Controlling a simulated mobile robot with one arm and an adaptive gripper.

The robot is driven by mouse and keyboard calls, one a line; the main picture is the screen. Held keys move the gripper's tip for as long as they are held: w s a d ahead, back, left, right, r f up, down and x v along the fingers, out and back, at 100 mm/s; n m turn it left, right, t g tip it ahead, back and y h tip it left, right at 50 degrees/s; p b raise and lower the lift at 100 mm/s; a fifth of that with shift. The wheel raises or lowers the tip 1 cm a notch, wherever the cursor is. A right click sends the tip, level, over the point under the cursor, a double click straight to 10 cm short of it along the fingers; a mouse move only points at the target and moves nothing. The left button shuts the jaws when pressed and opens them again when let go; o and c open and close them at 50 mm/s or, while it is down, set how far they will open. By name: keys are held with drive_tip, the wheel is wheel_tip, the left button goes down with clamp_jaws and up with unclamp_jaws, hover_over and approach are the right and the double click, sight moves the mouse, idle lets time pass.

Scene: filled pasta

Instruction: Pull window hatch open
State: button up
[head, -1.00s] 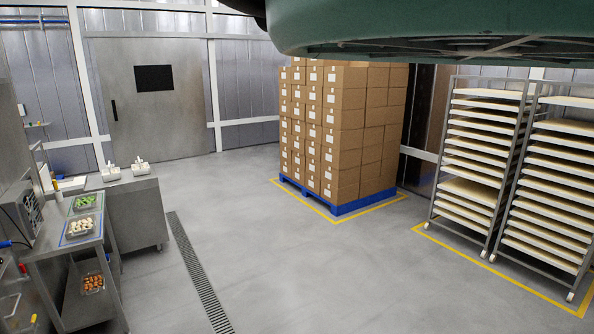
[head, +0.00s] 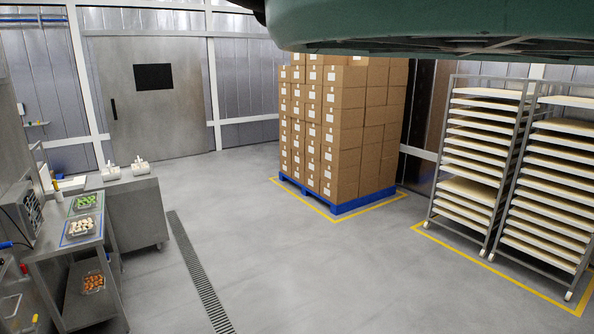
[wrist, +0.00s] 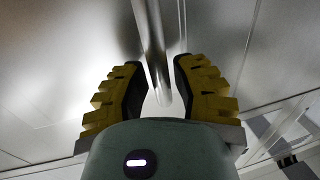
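In the wrist view a metal bar handle (wrist: 148,30) runs down from the top edge and ends between my gripper's (wrist: 158,62) two yellow-and-black fingers. The fingers are open, one on each side of the bar, with gaps visible. I cannot tell how deep the bar lies between them. A brushed metal panel (wrist: 60,60) fills much of the view behind, with a seam to the right of the bar. I cannot tell for certain which panel is the window hatch. The head view shows neither my gripper nor this handle.
In the head view a pallet of boxes (head: 345,130) stands mid-room and tray racks (head: 480,150) stand at right. A steel table (head: 80,245) with food containers is at left, beside a floor drain (head: 200,275). The grey floor (head: 270,260) between is clear.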

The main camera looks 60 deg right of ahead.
clamp_jaws()
drive_tip(key=shift+f+b, duration=0.15)
drive_tip(key=shift+b, duration=0.25)
